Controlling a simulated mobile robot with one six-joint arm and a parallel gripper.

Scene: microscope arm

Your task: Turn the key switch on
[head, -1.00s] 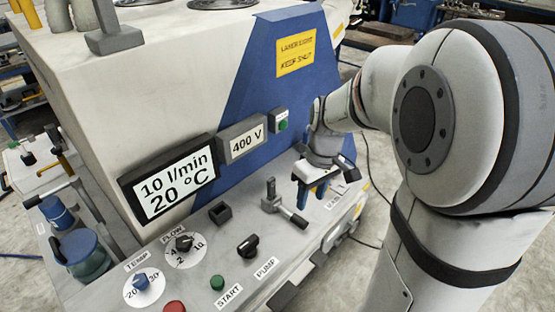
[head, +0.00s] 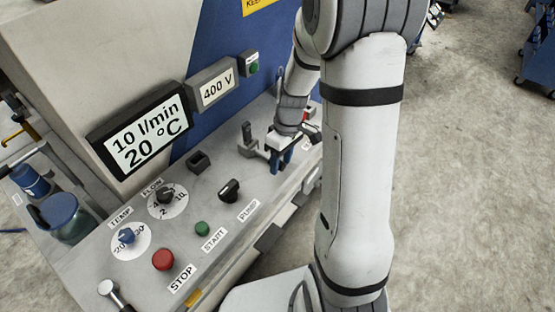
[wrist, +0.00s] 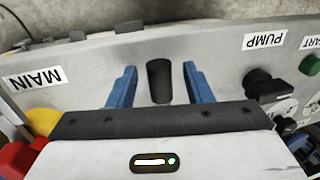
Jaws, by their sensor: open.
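My gripper (head: 280,155) is open, with its blue fingers low over the console beside a grey lever fitting (head: 246,146). In the wrist view the two fingers (wrist: 160,66) stand either side of a dark cylindrical grip (wrist: 159,82), which appears to belong to this lever. I cannot tell whether they touch it. No key switch can be made out for certain. A black knob (head: 229,190) sits by the PUMP label and also shows in the wrist view (wrist: 264,86). A red part over yellow (wrist: 18,157) is near the MAIN label (wrist: 34,78), partly cut off.
The sloping console also bears a green START button (head: 202,229), a red STOP button (head: 163,260), a FLOW dial (head: 167,197) and a blue TEMP knob (head: 126,236). Behind it are a readout (head: 140,137) and a 400 V display (head: 217,89).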

